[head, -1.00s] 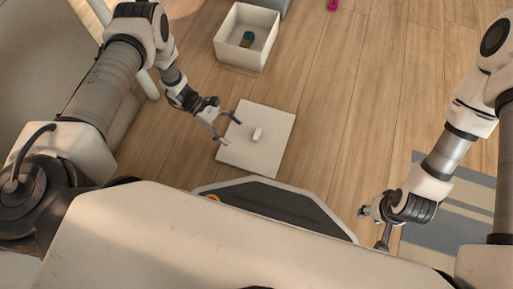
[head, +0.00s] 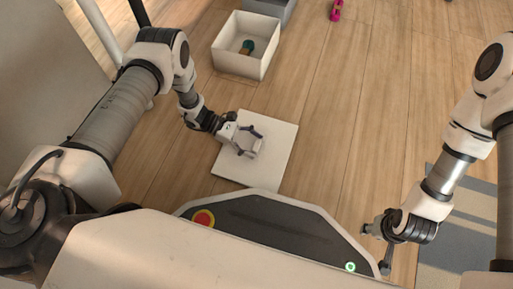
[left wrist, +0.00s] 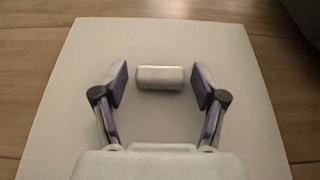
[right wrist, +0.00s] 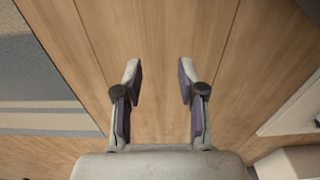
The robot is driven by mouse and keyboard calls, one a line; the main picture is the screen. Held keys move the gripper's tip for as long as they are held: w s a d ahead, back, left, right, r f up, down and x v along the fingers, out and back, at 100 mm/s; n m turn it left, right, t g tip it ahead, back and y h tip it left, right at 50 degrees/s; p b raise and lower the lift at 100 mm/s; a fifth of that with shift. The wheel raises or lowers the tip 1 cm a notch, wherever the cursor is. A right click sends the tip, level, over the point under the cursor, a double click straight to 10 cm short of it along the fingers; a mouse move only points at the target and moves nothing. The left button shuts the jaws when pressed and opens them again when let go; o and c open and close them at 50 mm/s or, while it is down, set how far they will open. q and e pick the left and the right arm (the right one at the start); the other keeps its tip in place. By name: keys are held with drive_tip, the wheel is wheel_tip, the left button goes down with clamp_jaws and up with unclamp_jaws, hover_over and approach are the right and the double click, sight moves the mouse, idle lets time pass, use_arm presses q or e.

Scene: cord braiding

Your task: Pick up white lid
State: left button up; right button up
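The white lid (head: 279,142) lies flat on the wooden floor, a square panel with a small white handle at its middle. In the left wrist view the lid (left wrist: 160,35) fills most of the picture, and its handle (left wrist: 160,77) sits between my left fingers with a gap on each side. My left gripper (head: 257,143) is open over the lid; the same gripper (left wrist: 160,84) shows open and empty in its wrist view. My right gripper (right wrist: 160,82) is open and empty above bare floor, away from the lid.
An open white box (head: 245,62) with a small teal and brown object (head: 247,46) inside stands behind the lid. A grey box (head: 269,8) is behind it. A pink object (head: 337,10) lies at the back. A grey striped mat (head: 462,215) lies at right. The middle floor is clear.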

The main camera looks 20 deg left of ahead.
use_arm(q)
drive_tip(key=c, duration=0.9)
